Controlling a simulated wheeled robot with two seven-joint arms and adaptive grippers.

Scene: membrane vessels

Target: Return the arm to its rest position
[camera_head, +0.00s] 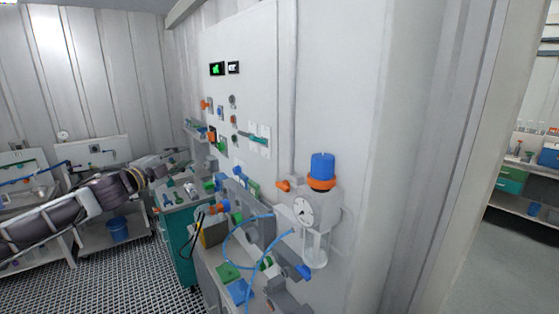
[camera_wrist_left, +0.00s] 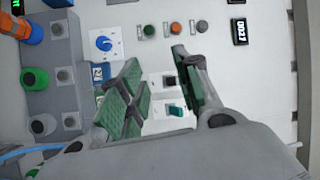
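My left arm (camera_head: 90,195) reaches in from the left of the head view, with dark sleeves and pale links. Its gripper (camera_head: 184,151) is small there, in front of the wall panel, and its fingers are hard to make out. In the left wrist view the left gripper (camera_wrist_left: 158,70) is open, its green-padded fingers apart with nothing held between them. Behind the fingers are a teal switch (camera_wrist_left: 176,110) and a dark switch (camera_wrist_left: 169,81), apart from the pads as far as I can tell. My right gripper is in neither view.
The wall panel (camera_head: 262,60) carries displays, buttons and a blue knob (camera_wrist_left: 104,43). A gauge (camera_head: 303,210) with a blue-topped vessel (camera_head: 322,166) stands at the right, with blue tubing (camera_head: 228,246) beside it. A teal cabinet (camera_head: 180,245) and blue bucket (camera_head: 118,230) are below. Grated floor is open at lower left.

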